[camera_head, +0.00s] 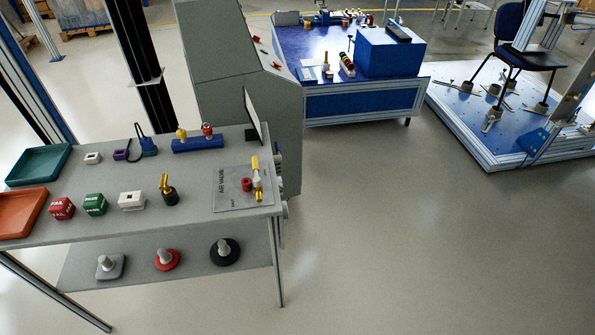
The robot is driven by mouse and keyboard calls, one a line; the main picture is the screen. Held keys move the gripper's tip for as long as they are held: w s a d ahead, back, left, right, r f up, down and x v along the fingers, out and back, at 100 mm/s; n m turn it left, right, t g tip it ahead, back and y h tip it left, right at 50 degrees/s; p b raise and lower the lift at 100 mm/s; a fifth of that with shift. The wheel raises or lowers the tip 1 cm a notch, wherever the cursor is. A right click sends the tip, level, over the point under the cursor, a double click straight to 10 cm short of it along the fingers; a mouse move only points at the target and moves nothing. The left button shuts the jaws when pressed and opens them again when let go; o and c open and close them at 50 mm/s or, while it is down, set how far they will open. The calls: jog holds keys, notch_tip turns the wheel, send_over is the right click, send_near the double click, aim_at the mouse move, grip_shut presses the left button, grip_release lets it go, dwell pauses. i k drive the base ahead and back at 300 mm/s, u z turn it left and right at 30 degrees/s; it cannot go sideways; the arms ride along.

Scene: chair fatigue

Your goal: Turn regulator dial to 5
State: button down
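No numbered regulator dial can be made out at this distance. A grey plate (228,201) marked "AIR VALVE" lies at the right end of the grey table. On it are a small red round part (247,184) and a yellow and brass fitting (257,180). A brass fitting with a black round base (169,192) stands to the left of the plate. I cannot tell whether any of these is the regulator. My gripper is not in view.
The grey table (100,226) also holds trays, red and green blocks, and a blue holder (198,145). A grey cabinet (225,90) stands behind it. A blue workbench (360,103) and a chair on a test platform (500,130) are farther back. The floor at right is clear.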

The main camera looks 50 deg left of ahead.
aim_at(285, 210)
jog(key=i, duration=1.25)
jog(key=u, duration=2.9)
